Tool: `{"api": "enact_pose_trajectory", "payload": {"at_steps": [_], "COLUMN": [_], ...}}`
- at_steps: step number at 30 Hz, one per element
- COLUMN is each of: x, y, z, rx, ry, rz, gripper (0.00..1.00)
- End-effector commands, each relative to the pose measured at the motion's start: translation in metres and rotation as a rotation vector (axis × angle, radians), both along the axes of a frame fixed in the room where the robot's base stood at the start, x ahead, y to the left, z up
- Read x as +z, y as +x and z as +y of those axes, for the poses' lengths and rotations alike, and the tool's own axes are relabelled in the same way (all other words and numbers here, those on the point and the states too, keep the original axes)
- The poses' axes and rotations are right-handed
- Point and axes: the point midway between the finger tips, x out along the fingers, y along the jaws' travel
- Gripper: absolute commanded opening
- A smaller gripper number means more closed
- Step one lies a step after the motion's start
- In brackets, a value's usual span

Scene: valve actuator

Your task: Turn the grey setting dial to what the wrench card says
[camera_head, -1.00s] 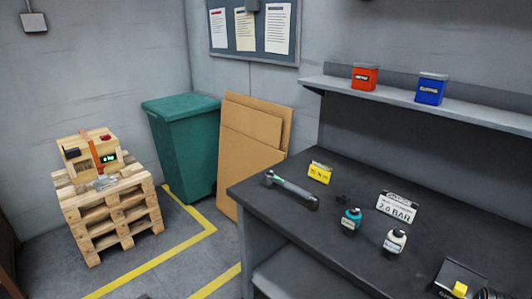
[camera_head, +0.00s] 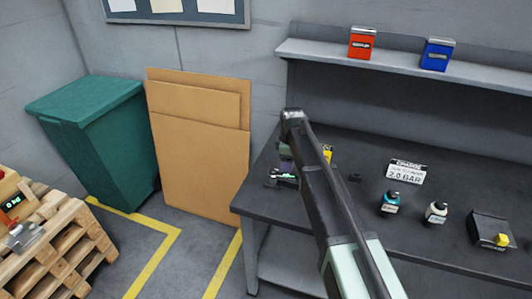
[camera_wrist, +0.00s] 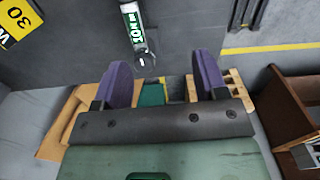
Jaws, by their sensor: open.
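The wrench (camera_head: 285,178) lies at the left end of the dark bench, mostly hidden by my arm in the head view. I cannot clearly make out the grey setting dial. In the head view a sliver of the yellow card (camera_head: 327,153) shows beside my arm. My gripper (camera_wrist: 164,72) is open, its purple fingers apart, with nothing between them.
Cardboard sheets (camera_head: 200,170) lean left of the bench.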

Motion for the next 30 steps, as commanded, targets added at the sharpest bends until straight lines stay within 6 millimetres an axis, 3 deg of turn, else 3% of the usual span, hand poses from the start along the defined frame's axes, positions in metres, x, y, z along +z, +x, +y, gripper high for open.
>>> {"api": "enact_pose_trajectory", "payload": {"at_steps": [1, 4, 11, 24, 30], "x": [0.02, 0.023, 0.011, -0.081, -0.091], "y": [0.038, 0.059, 0.057, 0.056, 0.056], "z": [0.029, 0.056, 0.058, 0.057, 0.057], "rx": [0.136, 0.312, 0.346, 0.343, 0.342], "ry": [0.0, 0.0, 0.0, 0.0, 0.0], "rz": [0.001, 0.001, 0.0, 0.0, 0.0], "gripper": [0.66, 0.66, 0.66, 0.66, 0.66]}}
